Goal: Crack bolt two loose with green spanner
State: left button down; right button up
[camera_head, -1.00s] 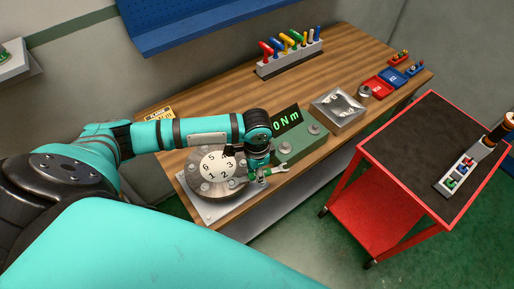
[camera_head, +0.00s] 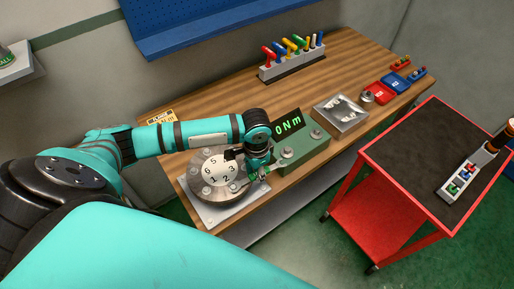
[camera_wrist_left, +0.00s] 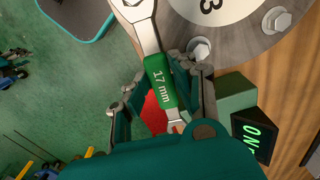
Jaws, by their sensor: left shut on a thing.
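My left gripper (camera_head: 257,174) is shut on the green spanner (camera_wrist_left: 161,82), marked 17 mm, beside the numbered round flange (camera_head: 206,191). In the left wrist view my gripper's fingers (camera_wrist_left: 160,100) close around the spanner's green handle. The spanner's upper metal head (camera_wrist_left: 134,10) lies at the flange's edge, at the top border of the picture. A bolt there is mostly cut off, so I cannot tell how fully the head seats on it. Bolt two (camera_head: 234,187) shows by the number 2. Another bolt (camera_wrist_left: 201,48) sits near the number 3. My right gripper is not in view.
A green box (camera_head: 309,152) with a display reading 0 Nm stands right of the flange. A metal tray (camera_head: 341,125), a rack of coloured tools (camera_head: 291,66) and red and blue bins (camera_head: 376,89) are farther along the bench. A red cart (camera_head: 408,165) stands to the right.

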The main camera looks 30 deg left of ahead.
aim_at(267, 169)
pick_arm(q)
jog(key=shift+d, duration=0.1)
dwell(0.4)
jog(key=shift+w+d, duration=0.45)
jog(key=shift+w, duration=0.35)
jog(key=shift+w+d, duration=0.45)
jog(key=shift+w, duration=0.3)
